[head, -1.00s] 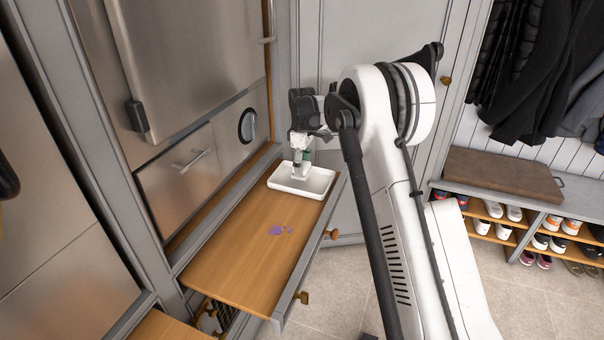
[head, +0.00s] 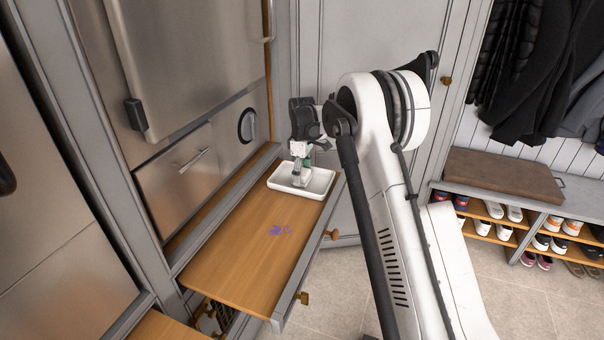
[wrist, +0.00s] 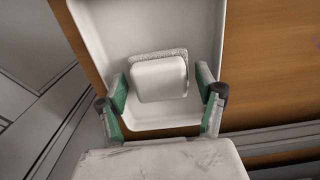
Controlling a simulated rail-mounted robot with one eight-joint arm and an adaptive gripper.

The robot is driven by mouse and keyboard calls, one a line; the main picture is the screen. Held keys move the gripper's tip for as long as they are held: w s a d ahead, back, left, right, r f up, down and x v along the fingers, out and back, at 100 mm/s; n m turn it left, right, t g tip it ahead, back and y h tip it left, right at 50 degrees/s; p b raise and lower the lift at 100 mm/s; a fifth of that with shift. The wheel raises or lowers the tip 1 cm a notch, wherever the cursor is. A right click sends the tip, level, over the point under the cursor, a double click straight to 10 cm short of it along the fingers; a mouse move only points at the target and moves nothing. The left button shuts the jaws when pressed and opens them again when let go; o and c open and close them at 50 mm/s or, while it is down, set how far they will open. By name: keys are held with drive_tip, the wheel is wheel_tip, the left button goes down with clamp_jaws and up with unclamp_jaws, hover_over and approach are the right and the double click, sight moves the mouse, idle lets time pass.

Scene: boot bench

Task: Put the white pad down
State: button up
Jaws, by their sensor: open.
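The white pad (wrist: 158,78) is a small rounded block with a grey textured edge. In the wrist view it lies inside the white tray (wrist: 105,25), toward the end near my gripper. My gripper (wrist: 161,84) is open, its green-lined fingers on either side of the pad with a visible gap at each side. In the head view my gripper (head: 300,178) reaches down into the tray (head: 318,189). The pad cannot be told apart from the fingers and tray there.
The tray stands at the far end of a wooden pull-out board (head: 225,265). A purple stain (head: 279,230) marks the bare middle of the board. Steel appliance fronts (head: 190,165) rise on the left. A shoe bench (head: 505,176) stands at the right.

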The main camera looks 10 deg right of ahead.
sight(302, 172)
wheel_tip(302, 172, up, 12)
drive_tip(key=p, duration=0.2)
drive_tip(key=s+r+m+t, duration=0.25)
drive_tip(key=s+r, duration=0.55)
drive_tip(key=s, duration=0.4)
drive_tip(key=s+r+m+t, duration=0.1)
drive_tip(key=s+r+m, duration=0.2)
drive_tip(key=s+r, duration=0.7)
drive_tip(key=s+f+m+t, duration=0.2)
drive_tip(key=s+f, duration=0.2)
drive_tip(key=s, duration=0.9)
drive_tip(key=s+f+m+t, duration=0.1)
drive_tip(key=s+f+m, duration=0.2)
drive_tip(key=s, duration=1.1)
drive_tip(key=shift+s+f+m+t, duration=0.15)
drive_tip(key=shift+f+m+t, duration=0.2)
drive_tip(key=shift+f, duration=0.35)
drive_tip(key=shift+r, duration=0.25)
